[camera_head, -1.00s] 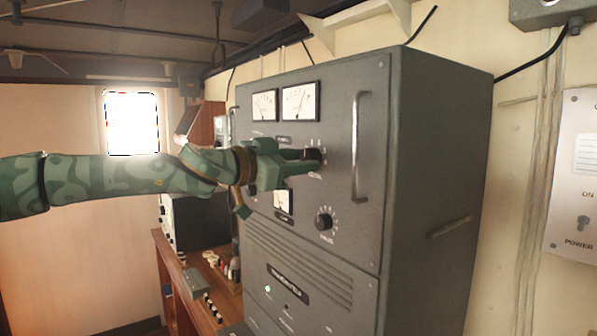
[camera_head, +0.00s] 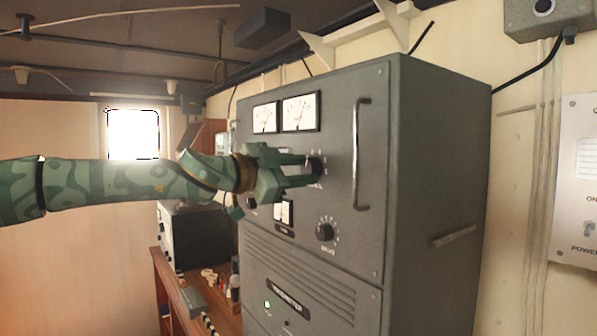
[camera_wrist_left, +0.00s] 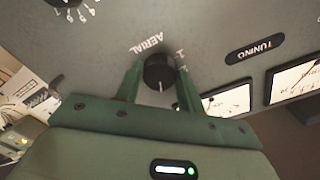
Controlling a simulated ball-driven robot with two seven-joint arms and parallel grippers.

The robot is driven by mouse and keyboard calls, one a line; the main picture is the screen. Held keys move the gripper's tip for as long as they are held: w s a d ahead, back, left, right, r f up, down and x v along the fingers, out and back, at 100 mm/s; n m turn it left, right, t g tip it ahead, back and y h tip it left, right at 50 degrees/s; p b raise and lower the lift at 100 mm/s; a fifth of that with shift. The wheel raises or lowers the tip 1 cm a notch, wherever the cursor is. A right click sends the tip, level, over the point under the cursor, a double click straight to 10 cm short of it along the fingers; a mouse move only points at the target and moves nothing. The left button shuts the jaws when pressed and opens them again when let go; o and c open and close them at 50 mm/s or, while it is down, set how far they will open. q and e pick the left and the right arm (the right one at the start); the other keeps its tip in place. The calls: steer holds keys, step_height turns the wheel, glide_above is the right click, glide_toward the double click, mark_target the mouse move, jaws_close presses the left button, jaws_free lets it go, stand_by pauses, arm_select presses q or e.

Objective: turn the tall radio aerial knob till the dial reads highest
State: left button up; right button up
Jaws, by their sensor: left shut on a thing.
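The tall grey radio cabinet (camera_head: 345,120) stands against the wall in the head view. Its black aerial knob (camera_head: 316,168) is on the front face, below the upper dials. In the left wrist view the aerial knob (camera_wrist_left: 158,72), labelled AERIAL, sits between my green fingers. My left gripper (camera_head: 309,169) is shut on it; the fingers also show in the left wrist view (camera_wrist_left: 157,80). Two white dials, a left one (camera_head: 265,117) and a right one (camera_head: 300,111), are at the cabinet's top; the exact readings are too small to tell. My right gripper is not in view.
Another black knob (camera_head: 325,232) is lower on the cabinet front. A vertical metal handle (camera_head: 361,155) stands out to the right of the aerial knob. A small dial (camera_head: 285,214) is partly hidden below my gripper. A wooden desk (camera_head: 170,270) with small items is at lower left.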

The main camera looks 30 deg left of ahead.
arm_select(q)
steer(key=o, duration=1)
steer(key=shift+w, duration=0.1)
steer(key=b+v, duration=0.3)
steer(key=v, duration=1.3)
steer(key=shift+b, duration=0.35)
